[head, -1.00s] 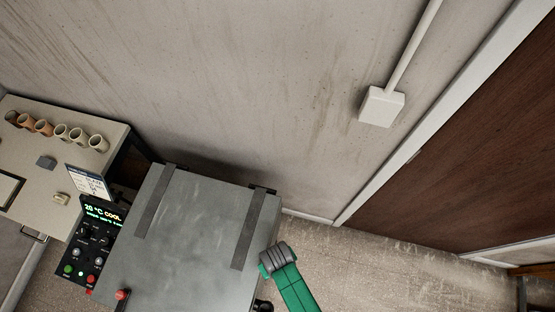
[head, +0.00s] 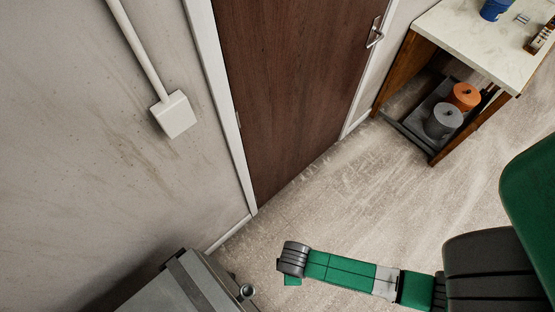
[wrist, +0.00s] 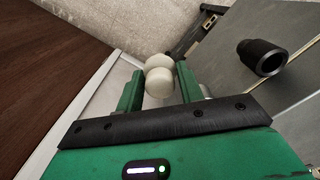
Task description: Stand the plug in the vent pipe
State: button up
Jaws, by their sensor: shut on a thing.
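In the wrist view, my gripper (wrist: 160,73) is shut on a cream-white rounded plug (wrist: 160,84) with two bulging parts. Its green fingers are on either side of the plug, and the plug's far end is hard to make out. A short black vent pipe (wrist: 262,57) with a dark open mouth stands on the grey kiln lid (wrist: 226,92), to the right of the plug and apart from it. In the head view, a small round pipe end (head: 247,291) shows at the kiln's right edge. My gripper's fingers and the plug are hidden there behind my wrist.
The kiln top (head: 205,283) fills the lower left of the head view. A brown door (head: 290,90) and a wall box (head: 173,114) are behind. Floor (head: 350,205) between is clear.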

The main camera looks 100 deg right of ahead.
jog(key=shift+r+p, duration=2.25)
jog(key=shift+p, duration=0.3)
